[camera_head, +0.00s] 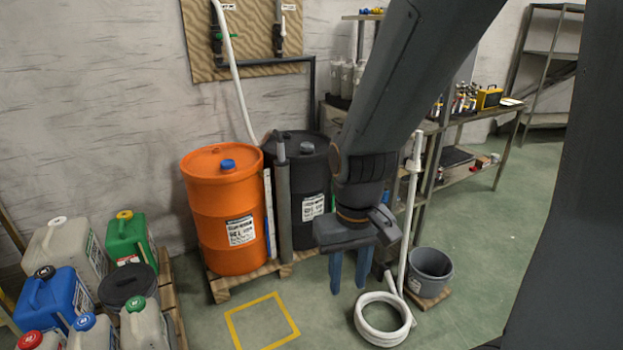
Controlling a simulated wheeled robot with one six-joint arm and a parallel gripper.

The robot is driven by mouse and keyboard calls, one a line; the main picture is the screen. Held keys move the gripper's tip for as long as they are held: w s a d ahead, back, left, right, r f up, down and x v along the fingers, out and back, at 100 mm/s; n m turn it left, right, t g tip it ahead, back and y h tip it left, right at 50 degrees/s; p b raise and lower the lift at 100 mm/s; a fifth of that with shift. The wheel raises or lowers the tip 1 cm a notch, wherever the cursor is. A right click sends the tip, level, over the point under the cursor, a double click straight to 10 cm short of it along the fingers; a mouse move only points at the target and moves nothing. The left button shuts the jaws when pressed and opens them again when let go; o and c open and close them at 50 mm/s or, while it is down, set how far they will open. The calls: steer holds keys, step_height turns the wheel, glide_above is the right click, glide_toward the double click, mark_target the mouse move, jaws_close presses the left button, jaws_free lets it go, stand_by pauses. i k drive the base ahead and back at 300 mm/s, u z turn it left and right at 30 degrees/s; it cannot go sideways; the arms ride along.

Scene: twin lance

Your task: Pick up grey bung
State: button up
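A small grey-blue bung (306,147) sits on the top of the black drum (305,185). It is the only greyish bung I can make out, and its exact colour is hard to tell. A blue bung (228,165) sits on top of the orange drum (225,212). My gripper (349,283) points down in front and to the right of the black drum, with its fingertips well below the drum tops. Its two blue-grey fingers are apart and nothing shows between them. My arm crosses in front of the area right of the black drum.
A grey upright tube (283,205) stands between the drums. A white lance (404,225) stands by a grey bucket (430,268), with a coiled white hose (368,330) on the floor. Several jerrycans (128,240) crowd the left. A yellow floor square (262,300) is empty.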

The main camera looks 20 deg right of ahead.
mark_target(305, 146)
steer(key=z, duration=0.45)
steer(key=i, duration=1.75)
steer(key=u, duration=0.35)
steer(key=i, duration=0.95)
steer(key=u, duration=0.5)
